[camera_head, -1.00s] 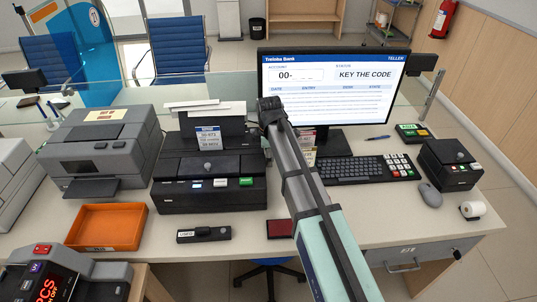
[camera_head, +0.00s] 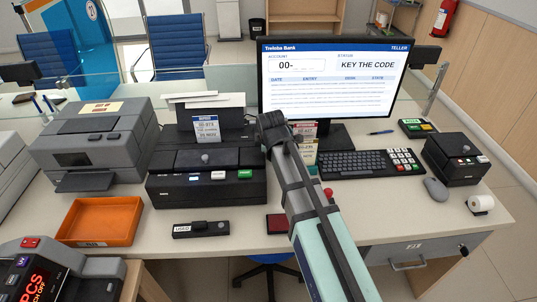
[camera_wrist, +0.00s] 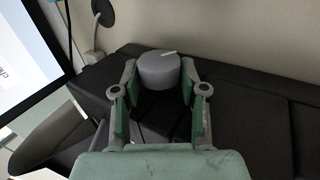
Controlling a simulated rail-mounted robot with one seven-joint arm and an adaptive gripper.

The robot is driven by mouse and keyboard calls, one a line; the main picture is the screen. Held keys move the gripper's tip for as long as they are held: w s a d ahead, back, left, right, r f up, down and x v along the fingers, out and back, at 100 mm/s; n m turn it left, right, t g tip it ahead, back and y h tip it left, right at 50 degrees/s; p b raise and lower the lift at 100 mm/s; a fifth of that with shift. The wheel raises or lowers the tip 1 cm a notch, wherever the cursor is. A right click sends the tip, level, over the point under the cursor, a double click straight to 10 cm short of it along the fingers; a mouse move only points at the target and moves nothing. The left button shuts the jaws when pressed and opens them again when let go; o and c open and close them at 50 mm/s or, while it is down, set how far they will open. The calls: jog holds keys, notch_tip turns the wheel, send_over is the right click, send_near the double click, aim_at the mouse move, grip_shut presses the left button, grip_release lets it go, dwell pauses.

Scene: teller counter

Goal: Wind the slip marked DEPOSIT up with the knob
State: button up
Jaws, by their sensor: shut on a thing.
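In the head view, a slip with a blue header (camera_head: 205,128) stands upright in the back of a black counter machine (camera_head: 206,196); its small print is hard to read. In the wrist view, a grey knob (camera_wrist: 159,70) with a light pointer mark sits at a black body. My gripper (camera_wrist: 159,84) has its green-padded fingers on both sides of this knob, shut on it. In the head view, my arm's end is at the machine's right end and hides the fingers and this knob.
A monitor (camera_head: 335,75) stands close behind my arm, with a keyboard (camera_head: 357,164) to the right. Red- and yellow-headed slips (camera_head: 303,151) show beside my arm. An orange tray (camera_head: 100,221) and a small black block (camera_head: 201,229) lie in front. A small black box (camera_head: 455,160) stands right.

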jog(key=shift+t, duration=0.3)
jog(key=o, duration=1.1)
jog(key=shift+o, duration=0.2)
jog(key=v, duration=1.2)
